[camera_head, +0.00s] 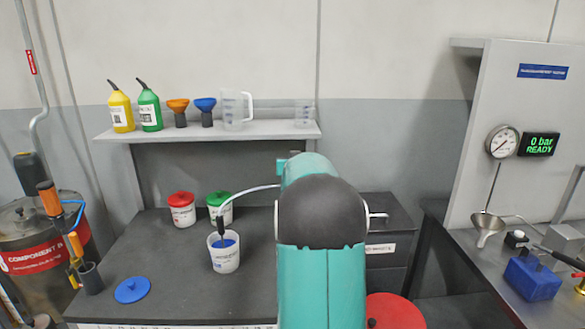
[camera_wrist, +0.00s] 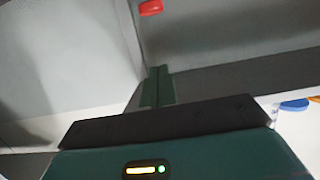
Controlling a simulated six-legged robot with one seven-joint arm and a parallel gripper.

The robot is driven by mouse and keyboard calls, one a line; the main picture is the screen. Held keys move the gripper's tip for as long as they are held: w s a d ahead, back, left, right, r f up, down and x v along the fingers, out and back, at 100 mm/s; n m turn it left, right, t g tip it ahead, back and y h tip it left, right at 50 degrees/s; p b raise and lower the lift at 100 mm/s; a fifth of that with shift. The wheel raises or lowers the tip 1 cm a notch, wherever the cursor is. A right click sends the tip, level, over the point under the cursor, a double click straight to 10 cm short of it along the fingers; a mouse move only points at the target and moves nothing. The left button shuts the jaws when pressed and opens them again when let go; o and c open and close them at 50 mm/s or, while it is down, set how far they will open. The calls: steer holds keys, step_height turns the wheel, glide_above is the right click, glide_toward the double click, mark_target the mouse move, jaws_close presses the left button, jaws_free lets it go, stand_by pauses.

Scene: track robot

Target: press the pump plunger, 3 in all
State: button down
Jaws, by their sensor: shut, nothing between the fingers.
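I cannot make out the pump plunger for certain in either view; the middle of the bench is hidden behind my arm in the head view. A thin pale curved tube (camera_head: 247,191) reaches left from behind my arm towards a white tub (camera_head: 224,259) with blue contents. A dark upright piece stands at that tub. My gripper is hidden behind the arm in the head view. In the wrist view my gripper (camera_wrist: 158,88) is shut and empty, its fingers together against a plain grey background. A small red thing (camera_wrist: 150,7) shows at the top there.
Red-lidded (camera_head: 181,210) and green-lidded (camera_head: 219,208) tubs stand on the dark bench, with a blue lid (camera_head: 132,290) lying at front left. A shelf (camera_head: 215,132) holds bottles, funnels and jugs. The drum (camera_head: 40,250) is at left; a gauge panel (camera_head: 525,142) reads "0 bar READY".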

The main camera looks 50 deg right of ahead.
steer(key=w+d+f, duration=0.3)
steer(key=w+d, duration=0.1)
steer(key=w+d+f, duration=0.2)
steer(key=d, duration=0.1)
steer(key=shift+w+f, duration=0.15)
steer(key=shift+f, duration=0.6)
steer(key=shift+f, duration=0.1)
steer(key=shift+f, duration=1.55)
